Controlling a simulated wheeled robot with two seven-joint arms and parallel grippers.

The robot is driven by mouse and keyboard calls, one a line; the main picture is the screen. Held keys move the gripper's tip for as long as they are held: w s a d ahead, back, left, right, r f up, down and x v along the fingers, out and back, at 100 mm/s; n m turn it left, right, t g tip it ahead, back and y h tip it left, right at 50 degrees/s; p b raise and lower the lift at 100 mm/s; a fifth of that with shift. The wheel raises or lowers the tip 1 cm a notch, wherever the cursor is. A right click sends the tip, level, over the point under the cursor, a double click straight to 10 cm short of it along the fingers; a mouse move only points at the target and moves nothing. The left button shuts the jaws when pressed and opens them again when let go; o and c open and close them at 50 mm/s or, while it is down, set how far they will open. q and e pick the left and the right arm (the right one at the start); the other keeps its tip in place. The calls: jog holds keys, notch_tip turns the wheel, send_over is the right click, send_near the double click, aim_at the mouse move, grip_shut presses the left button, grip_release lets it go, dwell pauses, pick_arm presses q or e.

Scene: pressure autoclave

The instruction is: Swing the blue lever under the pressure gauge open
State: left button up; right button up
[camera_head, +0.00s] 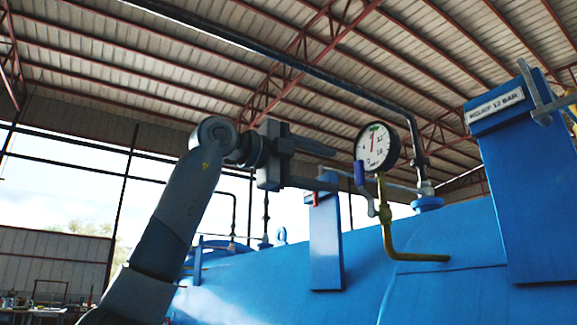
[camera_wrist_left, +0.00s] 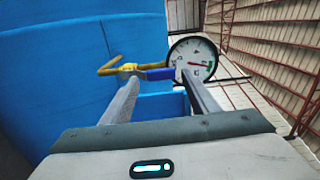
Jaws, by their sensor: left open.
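The round white-faced pressure gauge (camera_head: 376,148) sits on top of a yellow pipe (camera_head: 388,235) above the blue vessel. The small blue lever (camera_head: 359,174) shows just below and left of the dial. My left gripper (camera_head: 336,168) is open and reaches from the left, with its fingers pointing at the lever. In the left wrist view the lever (camera_wrist_left: 160,74) lies across the gap at the fingertips (camera_wrist_left: 159,80), between the yellow pipe's valve and the gauge (camera_wrist_left: 192,60). I cannot tell whether a finger touches it. My right gripper is not in view.
The large blue vessel (camera_head: 430,270) fills the lower right. A blue post (camera_head: 325,245) stands below my left gripper, and a taller blue block with a label (camera_head: 525,170) stands at the right. A dark pipe (camera_head: 415,140) comes down behind the gauge.

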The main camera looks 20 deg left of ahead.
pick_arm(q)
jog(key=b+v, duration=0.1)
jog(key=v, duration=0.7)
jog(key=shift+s+a+b, duration=0.25)
jog(key=shift+b, duration=0.05)
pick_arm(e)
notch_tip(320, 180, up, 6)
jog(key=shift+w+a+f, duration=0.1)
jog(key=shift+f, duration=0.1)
